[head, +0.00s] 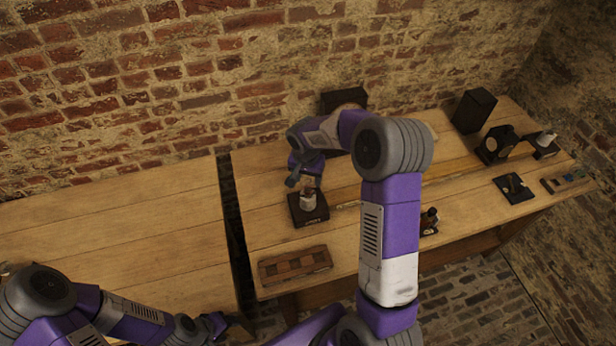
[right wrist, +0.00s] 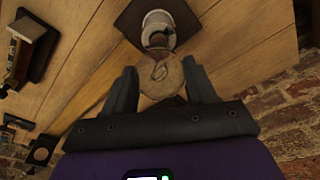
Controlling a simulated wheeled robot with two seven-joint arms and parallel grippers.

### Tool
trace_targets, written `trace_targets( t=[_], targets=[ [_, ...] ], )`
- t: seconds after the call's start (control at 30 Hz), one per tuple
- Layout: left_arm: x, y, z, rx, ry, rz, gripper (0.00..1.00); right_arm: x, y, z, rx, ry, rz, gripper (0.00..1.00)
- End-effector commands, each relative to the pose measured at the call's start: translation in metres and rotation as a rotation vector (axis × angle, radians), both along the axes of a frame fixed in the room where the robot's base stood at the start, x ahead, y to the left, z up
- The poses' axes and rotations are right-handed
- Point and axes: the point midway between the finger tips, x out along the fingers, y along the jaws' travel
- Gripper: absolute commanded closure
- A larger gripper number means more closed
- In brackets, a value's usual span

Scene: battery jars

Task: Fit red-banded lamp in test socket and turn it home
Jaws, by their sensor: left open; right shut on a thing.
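The lamp is a clear amber-tinted glass bulb with a looped filament; it shows in the right wrist view (right wrist: 163,76). My right gripper (right wrist: 160,85) is shut on the lamp, with one finger on each side of the glass. The test socket is a white round holder (right wrist: 158,28) on a dark square base (right wrist: 132,22). The lamp is in line with the socket; how deep it sits cannot be told. In the head view my right gripper (head: 304,179) is above the socket (head: 308,202). My left gripper (head: 226,325) is open at the bottom left.
A wooden rack (head: 295,266) lies at the front of the table. A small dark bottle (head: 430,221) stands behind my right arm. Dark boxes (head: 474,111) and small devices (head: 514,188) stand at the right. A gap separates the left table (head: 110,230), which is mostly bare.

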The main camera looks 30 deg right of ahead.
Motion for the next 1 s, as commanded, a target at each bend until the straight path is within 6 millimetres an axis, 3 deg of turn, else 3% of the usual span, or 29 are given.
trace_targets(
  t=[1.0],
  targets=[
    [0.0,0.0,-0.016,0.0,0.0,0.0,0.46,0.0,-0.001,-0.015,-0.001,-0.001,0.0,0.81]
  ],
)
